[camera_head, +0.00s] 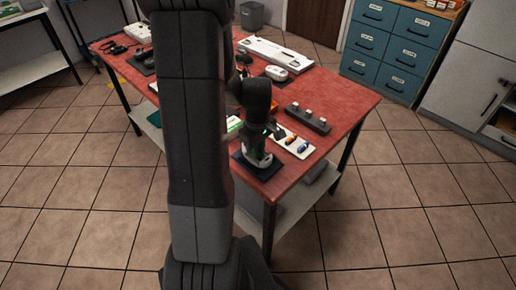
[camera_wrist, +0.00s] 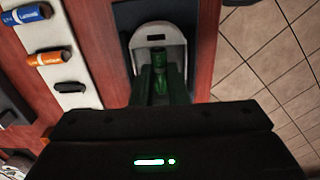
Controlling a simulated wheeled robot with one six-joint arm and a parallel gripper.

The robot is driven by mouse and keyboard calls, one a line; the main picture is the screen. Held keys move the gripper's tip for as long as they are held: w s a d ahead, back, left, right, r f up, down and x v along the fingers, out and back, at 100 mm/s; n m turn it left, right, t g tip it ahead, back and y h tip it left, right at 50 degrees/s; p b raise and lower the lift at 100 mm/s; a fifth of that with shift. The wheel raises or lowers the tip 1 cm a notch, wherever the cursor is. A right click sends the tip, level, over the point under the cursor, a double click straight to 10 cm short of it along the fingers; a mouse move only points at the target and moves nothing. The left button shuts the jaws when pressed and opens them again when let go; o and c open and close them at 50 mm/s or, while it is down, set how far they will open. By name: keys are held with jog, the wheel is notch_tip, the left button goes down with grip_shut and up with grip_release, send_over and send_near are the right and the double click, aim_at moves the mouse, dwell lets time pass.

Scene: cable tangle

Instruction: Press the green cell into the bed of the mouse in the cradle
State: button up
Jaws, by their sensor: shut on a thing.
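The green cell (camera_wrist: 159,73) is between the fingers of my gripper (camera_wrist: 161,82), which is shut on it. In the wrist view the cell is over the lower part of the white mouse (camera_wrist: 158,31), which lies in the dark cradle (camera_wrist: 121,25). The fingers and the cell hide the mouse's bed, so I cannot tell whether the cell touches it. In the head view my gripper (camera_head: 257,156) points down over the dark cradle (camera_head: 267,172) at the table's near corner, and hides most of the mouse.
A white tray (camera_wrist: 84,62) beside the cradle holds a blue cell (camera_wrist: 27,14), an orange cell (camera_wrist: 49,58) and a black cell (camera_wrist: 69,87). A dark block with white knobs (camera_head: 308,119) stands behind it. The red table (camera_head: 345,96) has clear room at right; its edge is close to the cradle.

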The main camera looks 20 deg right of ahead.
jog(key=o, duration=0.4)
jog(key=shift+o, duration=0.2)
jog(key=shift+r+p, duration=1.3)
jog(key=shift+r, duration=0.5)
jog(key=shift+o, duration=0.3)
jog(key=o, duration=0.5)
jog(key=shift+r, duration=0.1)
